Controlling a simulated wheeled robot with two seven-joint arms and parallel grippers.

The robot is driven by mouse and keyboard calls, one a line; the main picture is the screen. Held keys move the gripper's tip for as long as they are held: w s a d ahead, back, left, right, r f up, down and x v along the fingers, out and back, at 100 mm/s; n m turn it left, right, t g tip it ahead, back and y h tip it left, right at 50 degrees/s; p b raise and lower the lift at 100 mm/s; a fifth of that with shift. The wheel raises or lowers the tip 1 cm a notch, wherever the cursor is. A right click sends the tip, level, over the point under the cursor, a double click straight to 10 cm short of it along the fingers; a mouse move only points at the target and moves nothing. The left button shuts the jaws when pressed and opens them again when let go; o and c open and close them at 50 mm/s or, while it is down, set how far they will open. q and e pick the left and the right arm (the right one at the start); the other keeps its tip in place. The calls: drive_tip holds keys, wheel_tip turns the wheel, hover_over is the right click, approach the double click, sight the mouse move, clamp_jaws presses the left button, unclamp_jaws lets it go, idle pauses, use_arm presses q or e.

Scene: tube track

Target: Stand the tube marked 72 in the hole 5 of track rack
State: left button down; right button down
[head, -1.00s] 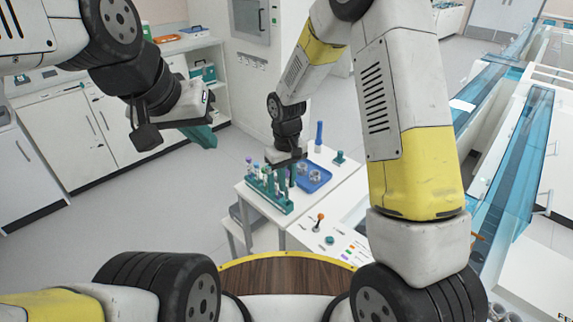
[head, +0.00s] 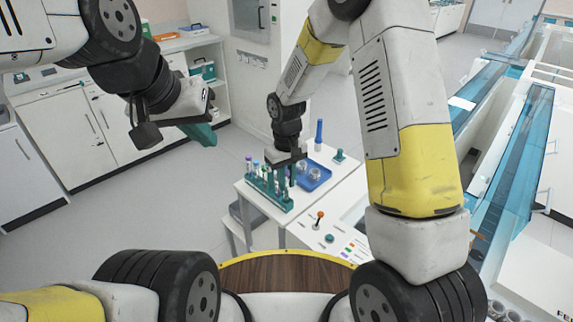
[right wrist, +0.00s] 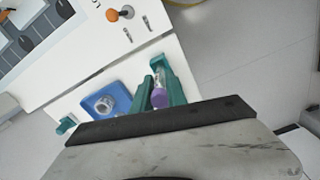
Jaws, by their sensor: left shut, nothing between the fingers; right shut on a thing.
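The teal track rack (head: 284,203) stands at the left front of the white table and holds several tubes with coloured caps. My right gripper (head: 290,173) is over the rack's right end, pointing down. In the right wrist view its teal fingers (right wrist: 161,96) are shut on a tube with a purple cap (right wrist: 159,97). The tube's lower part is hidden, and I cannot tell whether it is in a hole. No tube marks or hole numbers are readable. My left gripper (head: 203,135) is shut and empty, held up left of the table.
A blue tray (head: 318,180) with round clear containers lies just right of the rack. A tall blue object (head: 319,132) and a small teal item (head: 339,156) stand behind it. A panel with an orange-topped lever (head: 319,215) is at the front.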

sight(287, 171)
drive_tip(key=shift+f, duration=0.95)
idle(0.5)
drive_tip(key=shift+f, duration=0.35)
drive_tip(key=c, duration=1.3)
unclamp_jaws()
drive_tip(key=shift+o, duration=0.2)
wheel_tip(287, 171, up, 7)
drive_tip(key=shift+f, duration=0.2)
drive_tip(key=shift+r, duration=0.6)
